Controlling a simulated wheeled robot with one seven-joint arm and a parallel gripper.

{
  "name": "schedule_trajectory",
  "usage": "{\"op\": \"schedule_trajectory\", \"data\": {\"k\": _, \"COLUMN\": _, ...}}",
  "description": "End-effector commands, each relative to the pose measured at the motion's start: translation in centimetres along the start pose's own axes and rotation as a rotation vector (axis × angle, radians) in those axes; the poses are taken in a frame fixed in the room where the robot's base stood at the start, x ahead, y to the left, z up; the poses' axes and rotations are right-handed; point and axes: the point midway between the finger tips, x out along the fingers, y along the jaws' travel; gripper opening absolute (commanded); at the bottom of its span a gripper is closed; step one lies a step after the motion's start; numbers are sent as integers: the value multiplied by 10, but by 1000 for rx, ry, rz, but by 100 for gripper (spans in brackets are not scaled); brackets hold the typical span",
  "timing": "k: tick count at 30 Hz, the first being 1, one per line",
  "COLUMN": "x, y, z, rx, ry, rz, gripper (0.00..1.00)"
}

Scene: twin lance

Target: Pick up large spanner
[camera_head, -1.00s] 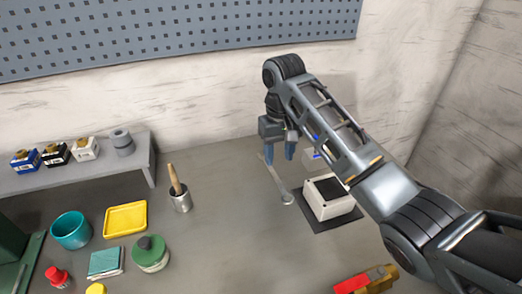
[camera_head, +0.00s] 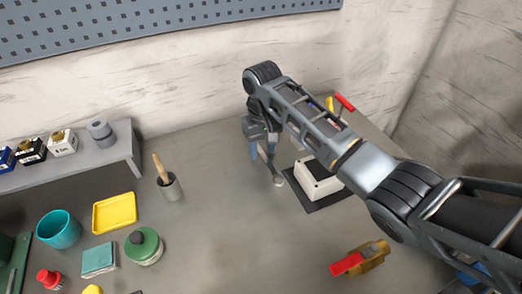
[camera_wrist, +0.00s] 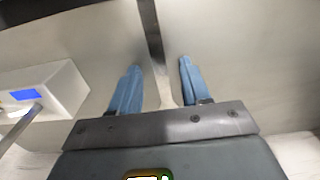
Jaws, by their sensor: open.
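The large spanner is a long grey metal tool lying on the grey bench. In the head view only its near end (camera_head: 278,181) shows clearly; my gripper hides much of the rest. In the wrist view the spanner's shaft (camera_wrist: 155,45) runs up the picture between my two blue fingers. My gripper (camera_head: 263,155) points down over the spanner. Its fingers (camera_wrist: 160,66) stand apart in the wrist view, one on each side of the shaft, with gaps showing. I cannot tell the exact height of the fingertips above the bench.
A white box (camera_head: 318,178) on a dark mat (camera_head: 338,199) is close to the right of the spanner. A pestle in a grey cup (camera_head: 170,188) stands to the left. A red and brass tool (camera_head: 360,258) lies at the front right. The bench between is clear.

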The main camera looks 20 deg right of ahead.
Motion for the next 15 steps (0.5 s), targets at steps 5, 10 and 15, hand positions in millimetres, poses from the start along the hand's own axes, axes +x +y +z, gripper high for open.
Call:
{"op": "schedule_trajectory", "data": {"k": 5, "x": 1, "y": 0, "z": 0, "rx": -1, "ry": 1, "rz": 0, "gripper": 47}}
{"op": "schedule_trajectory", "data": {"k": 10, "x": 1, "y": 0, "z": 0, "rx": -1, "ry": 1, "rz": 0, "gripper": 36}}
{"op": "schedule_trajectory", "data": {"k": 15, "x": 1, "y": 0, "z": 0, "rx": -1, "ry": 1, "rz": 0, "gripper": 20}}
